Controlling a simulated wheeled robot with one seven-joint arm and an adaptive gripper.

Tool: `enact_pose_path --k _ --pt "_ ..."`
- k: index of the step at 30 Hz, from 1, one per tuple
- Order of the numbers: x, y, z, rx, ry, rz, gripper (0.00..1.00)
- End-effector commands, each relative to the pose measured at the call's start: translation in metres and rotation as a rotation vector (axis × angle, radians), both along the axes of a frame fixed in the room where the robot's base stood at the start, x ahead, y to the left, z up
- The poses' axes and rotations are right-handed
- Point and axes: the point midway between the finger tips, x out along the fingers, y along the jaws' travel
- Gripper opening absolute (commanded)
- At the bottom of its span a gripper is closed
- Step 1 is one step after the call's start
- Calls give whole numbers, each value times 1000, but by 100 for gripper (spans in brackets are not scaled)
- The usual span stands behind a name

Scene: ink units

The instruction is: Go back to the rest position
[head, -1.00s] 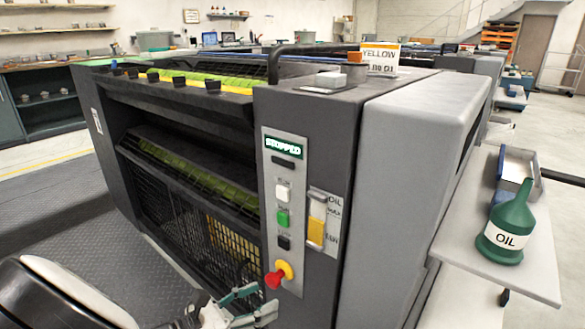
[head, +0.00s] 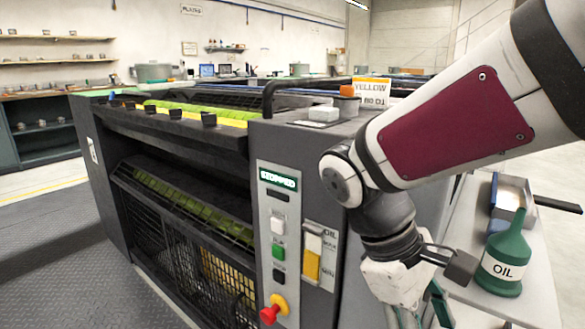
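My arm reaches in from the upper right of the head view, bent at the wrist. My gripper (head: 419,316) hangs at the bottom edge, in front of the press's right side and left of the oil can. Its teal fingers stand apart, with nothing seen between them; their tips are cut off by the frame. The press (head: 221,150) shows a lit STOPPED sign (head: 278,181) on its control panel. A red knob (head: 269,315) sits at the panel's foot.
A green OIL can (head: 506,258) stands on the side shelf (head: 545,295), close to my wrist, with an open tray (head: 510,197) behind it. The floor (head: 55,255) at left is clear.

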Motion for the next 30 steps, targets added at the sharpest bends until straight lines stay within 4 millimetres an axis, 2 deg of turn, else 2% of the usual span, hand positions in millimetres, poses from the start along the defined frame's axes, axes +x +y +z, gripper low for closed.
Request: enact_pose_path --k 3,9,15,24,30 --pt "-32 -15 12 88 -71 -154 54" --pt "-83 -24 21 208 -187 -393 54" --pt "-118 -21 21 288 -279 -569 54" --pt "-149 -13 15 363 -387 -752 54" --pt "-140 -13 49 371 -405 -732 54"
